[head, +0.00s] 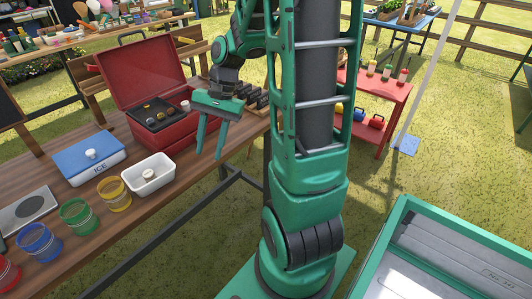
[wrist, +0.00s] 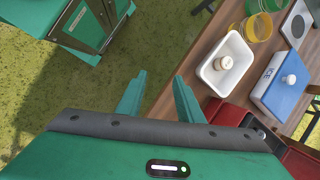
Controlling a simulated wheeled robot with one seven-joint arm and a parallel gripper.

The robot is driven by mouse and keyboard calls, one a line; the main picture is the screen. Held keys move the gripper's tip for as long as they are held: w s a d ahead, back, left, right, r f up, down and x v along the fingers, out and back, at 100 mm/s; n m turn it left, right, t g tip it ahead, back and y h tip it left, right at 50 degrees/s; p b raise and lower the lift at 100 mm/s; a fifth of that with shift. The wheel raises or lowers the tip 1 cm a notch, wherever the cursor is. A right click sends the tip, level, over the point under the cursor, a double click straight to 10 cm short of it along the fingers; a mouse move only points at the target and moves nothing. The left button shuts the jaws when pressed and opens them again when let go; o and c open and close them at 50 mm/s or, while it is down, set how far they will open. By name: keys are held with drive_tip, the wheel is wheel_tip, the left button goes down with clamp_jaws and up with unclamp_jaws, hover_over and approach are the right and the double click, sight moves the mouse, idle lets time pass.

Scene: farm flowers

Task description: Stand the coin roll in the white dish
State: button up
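The white dish (head: 151,187) is on the wooden table, left of my gripper (head: 209,154) in the head view. A small pale coin roll (head: 148,175) is inside the dish and appears to stand upright on its floor. In the wrist view the dish (wrist: 207,77) and the coin roll (wrist: 223,63) show at the upper right, apart from my fingers. My gripper (wrist: 158,88) is open, with nothing between its fingertips. It hangs in the air near the table's front edge, with grass below in the wrist view.
An open red cash box (head: 176,132) with several small rolls inside stands behind the dish. A blue-lidded ice box (head: 88,160) is to the left. Yellow (head: 114,194), green (head: 79,216) and blue (head: 39,243) jars line the table's front. A red shelf (head: 374,95) stands at the right.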

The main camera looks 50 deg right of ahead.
drive_tip(key=s+d+r+n+h, duration=0.1)
drive_tip(key=s+r+n+h, duration=0.1)
drive_tip(key=s, duration=0.7)
drive_tip(key=s+d+r+n+h, duration=0.2)
drive_tip(key=s+n, duration=0.1)
drive_tip(key=s, duration=0.6)
drive_tip(key=shift+d+r+n, duration=0.3)
drive_tip(key=shift+r+n, duration=0.1)
drive_tip(key=shift+s, duration=0.1)
